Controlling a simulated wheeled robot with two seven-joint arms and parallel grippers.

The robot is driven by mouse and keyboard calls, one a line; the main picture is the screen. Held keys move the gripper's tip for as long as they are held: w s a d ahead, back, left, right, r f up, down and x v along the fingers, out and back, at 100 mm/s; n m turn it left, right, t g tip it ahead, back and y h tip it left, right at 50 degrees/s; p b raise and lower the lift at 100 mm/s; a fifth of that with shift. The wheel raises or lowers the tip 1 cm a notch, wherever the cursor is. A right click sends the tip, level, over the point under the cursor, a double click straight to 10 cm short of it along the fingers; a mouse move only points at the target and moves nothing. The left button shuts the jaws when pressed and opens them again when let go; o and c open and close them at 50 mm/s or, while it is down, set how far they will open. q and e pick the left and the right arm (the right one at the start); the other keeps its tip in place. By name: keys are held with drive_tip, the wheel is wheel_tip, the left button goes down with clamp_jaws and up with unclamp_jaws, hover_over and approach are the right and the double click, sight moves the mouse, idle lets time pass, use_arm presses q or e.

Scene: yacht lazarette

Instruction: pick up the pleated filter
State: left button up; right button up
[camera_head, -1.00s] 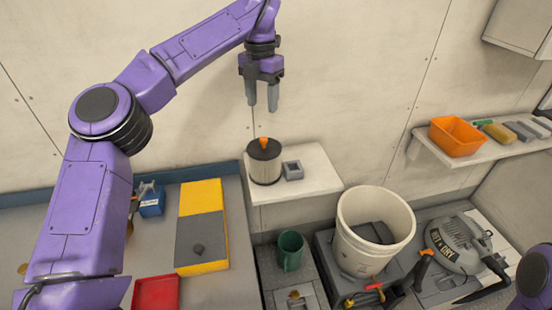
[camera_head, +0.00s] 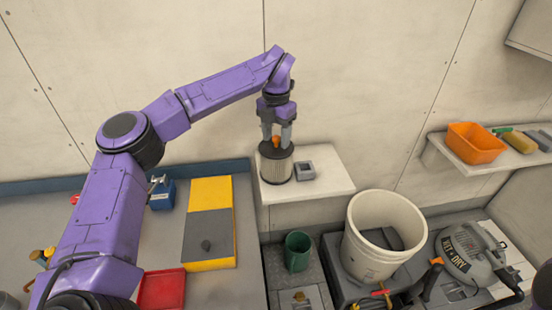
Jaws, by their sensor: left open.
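The pleated filter (camera_head: 275,168) is a pale ribbed cylinder with a dark top and an orange knob (camera_head: 276,142). It stands upright on a white ledge (camera_head: 327,178) against the wall. My left gripper (camera_head: 277,138) points straight down over the filter's top. Its two grey fingers are apart, one on each side of the orange knob. I cannot tell whether either finger touches the knob. My right gripper is out of view.
A small grey square block (camera_head: 305,170) sits just right of the filter. A large white bucket (camera_head: 366,255) and a green mug (camera_head: 298,252) stand lower. A yellow and grey case (camera_head: 210,193) lies on the left bench. An orange bin (camera_head: 476,143) is on the right shelf.

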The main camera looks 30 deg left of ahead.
use_arm(q)
clamp_jaws()
